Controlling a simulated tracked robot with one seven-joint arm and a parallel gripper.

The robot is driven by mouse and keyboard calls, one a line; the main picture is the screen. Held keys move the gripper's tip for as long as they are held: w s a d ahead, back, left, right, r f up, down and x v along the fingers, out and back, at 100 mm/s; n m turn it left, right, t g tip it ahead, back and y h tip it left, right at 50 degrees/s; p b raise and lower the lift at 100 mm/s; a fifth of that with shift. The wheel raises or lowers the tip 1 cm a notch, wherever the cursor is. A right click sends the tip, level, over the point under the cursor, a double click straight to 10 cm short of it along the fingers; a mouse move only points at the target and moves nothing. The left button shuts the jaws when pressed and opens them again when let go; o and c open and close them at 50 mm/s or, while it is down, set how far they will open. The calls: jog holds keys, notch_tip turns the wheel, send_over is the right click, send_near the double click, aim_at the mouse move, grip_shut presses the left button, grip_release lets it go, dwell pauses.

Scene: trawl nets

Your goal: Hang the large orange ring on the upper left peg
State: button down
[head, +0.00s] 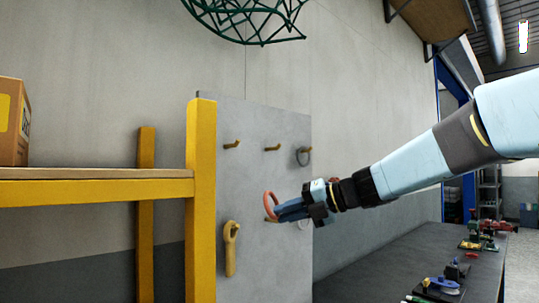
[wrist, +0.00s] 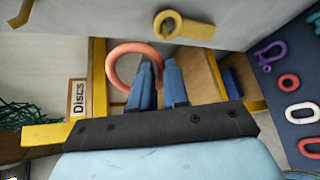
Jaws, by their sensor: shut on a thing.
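The large orange ring (head: 266,205) is held in front of the grey peg board (head: 262,118). My gripper (head: 276,212) is shut on its rim. In the wrist view the ring (wrist: 110,68) stands beside and partly behind the fingertips (wrist: 158,70). The upper left peg (head: 232,144) is bare, and in the head view it lies above and to the left of the ring. The ring and the peg are apart. A peg tip (wrist: 22,12) shows at the top left of the wrist view; I cannot tell which peg it is.
The upper middle peg (head: 272,148) is bare; a grey ring (head: 305,157) hangs at upper right. A yellow piece (head: 230,262) hangs at lower left. A yellow-framed shelf (head: 201,200) stands left of the board. A dark bench (head: 385,262) with several parts lies right.

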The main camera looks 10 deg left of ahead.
jog(key=s+a+r+m+t+y, duration=0.1)
jog(key=a+r+t, duration=0.1)
jog(key=r, duration=0.5)
jog(key=s+a+r+m+t+y, duration=0.1)
jog(key=a+r+t, duration=0.1)
jog(key=r, duration=0.5)
jog(key=shift+w+a+f, duration=0.3)
jog(key=shift+w+a, duration=0.9)
jog(key=shift+a, duration=0.2)
jog(key=shift+w+a+f, duration=0.25)
jog(key=shift+w+a, duration=0.9)
jog(key=shift+a, duration=0.25)
jog(key=shift+w+a+f, duration=0.3)
jog(key=shift+w+a, duration=0.9)
jog(key=shift+a, duration=0.2)
jog(key=shift+f, duration=0.1)
jog(key=c, duration=1)
grip_release()
jog(key=shift+c, duration=0.2)
jog(key=v, duration=1.3)
jog(key=shift+s+d+f, duration=0.25)
jog(key=shift+d+f, duration=0.1)
jog(key=shift+f, duration=0.05)
